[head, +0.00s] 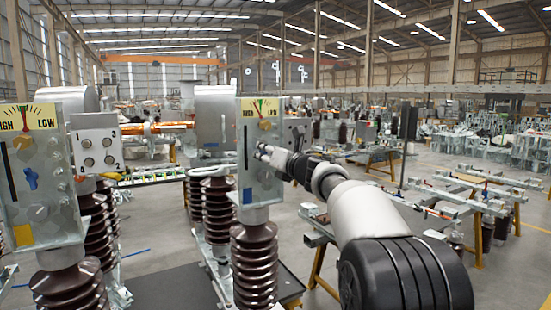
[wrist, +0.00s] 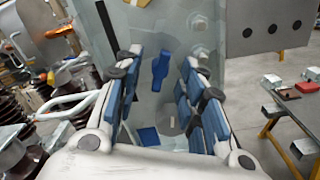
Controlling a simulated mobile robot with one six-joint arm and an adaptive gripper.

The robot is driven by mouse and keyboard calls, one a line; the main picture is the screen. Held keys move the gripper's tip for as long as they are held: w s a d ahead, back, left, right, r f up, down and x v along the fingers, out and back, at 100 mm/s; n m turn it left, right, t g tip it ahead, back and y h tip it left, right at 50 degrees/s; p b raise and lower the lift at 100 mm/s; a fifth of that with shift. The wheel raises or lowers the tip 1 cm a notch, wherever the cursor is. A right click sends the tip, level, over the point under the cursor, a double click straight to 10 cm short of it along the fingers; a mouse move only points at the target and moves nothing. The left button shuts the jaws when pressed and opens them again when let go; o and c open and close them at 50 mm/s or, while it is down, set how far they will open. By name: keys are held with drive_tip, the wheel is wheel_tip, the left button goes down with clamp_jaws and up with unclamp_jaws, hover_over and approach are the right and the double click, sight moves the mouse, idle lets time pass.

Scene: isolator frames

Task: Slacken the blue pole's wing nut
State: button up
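The blue pole's grey plate (head: 246,165) stands at the middle of the head view, with a blue square (head: 247,196) low on it and a yellow HIGH/LOW gauge (head: 262,108) on top. Its blue wing nut (wrist: 160,71) shows in the wrist view, wings roughly upright and slightly tilted. The blue square (wrist: 149,136) is below it there. My gripper (wrist: 163,62) is open, its two blue-padded fingers on either side of the nut in the picture. I see no finger touching the nut; the remaining depth is unclear. In the head view my gripper (head: 264,152) hides the nut.
Another pole (head: 38,150) at the left has a yellow square (head: 23,235) and its own blue wing nut (head: 31,179). A box with terminals (head: 97,145) sits beside it. Ribbed brown insulators (head: 254,262) stand below the plates. Steel frames on yellow trestles (head: 470,190) are at the right.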

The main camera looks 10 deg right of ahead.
drive_tip(key=v, duration=1.1)
drive_tip(key=shift+s, duration=0.3)
drive_tip(key=shift+d+r, duration=0.1)
drive_tip(key=shift+r, duration=0.1)
idle(1.3)
